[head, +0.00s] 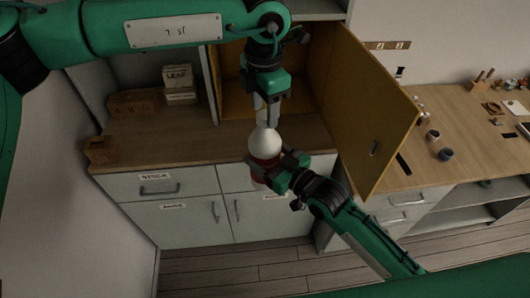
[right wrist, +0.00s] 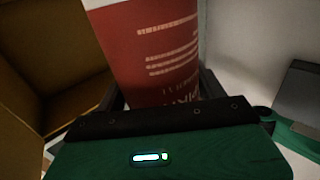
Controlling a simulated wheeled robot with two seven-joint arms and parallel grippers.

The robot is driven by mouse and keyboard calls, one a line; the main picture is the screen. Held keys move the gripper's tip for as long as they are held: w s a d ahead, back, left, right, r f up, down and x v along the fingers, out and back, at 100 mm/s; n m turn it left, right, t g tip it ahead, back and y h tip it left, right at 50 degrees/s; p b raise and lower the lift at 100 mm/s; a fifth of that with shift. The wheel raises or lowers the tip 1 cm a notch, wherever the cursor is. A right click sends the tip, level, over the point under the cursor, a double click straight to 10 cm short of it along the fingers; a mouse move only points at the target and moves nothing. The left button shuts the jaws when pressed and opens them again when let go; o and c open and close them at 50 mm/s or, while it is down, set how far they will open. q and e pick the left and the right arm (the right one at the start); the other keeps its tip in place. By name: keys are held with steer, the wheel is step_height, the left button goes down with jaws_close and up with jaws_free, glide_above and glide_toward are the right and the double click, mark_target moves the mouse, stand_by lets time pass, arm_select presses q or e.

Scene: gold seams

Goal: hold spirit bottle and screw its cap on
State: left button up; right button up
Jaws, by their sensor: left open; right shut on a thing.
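The spirit bottle (head: 264,145) has a white upper part and a red label. It stands roughly upright in front of the open cabinet. My right gripper (head: 268,167) is shut on the bottle around its label. In the right wrist view the bottle's red label (right wrist: 155,55) with pale print fills the middle, between the fingers. My left gripper (head: 265,112) points down, open, directly above the bottle, with its fingers around the narrow pale top. I cannot tell whether that pale piece is the neck or the cap, nor whether the fingers touch it.
A yellow cabinet door (head: 365,110) stands open just right of the grippers. Boxes (head: 178,84) sit on the left counter, with a wooden block (head: 101,149) at its left end. Small tools and dark cups (head: 445,154) lie on the right worktop (head: 470,120).

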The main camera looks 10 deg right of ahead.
arm_select(q)
steer(key=shift+f, duration=0.65)
steer(key=c, duration=1)
steer(key=o, duration=1.1)
steer(key=shift+r, duration=0.1)
step_height(320, 180, up, 12)
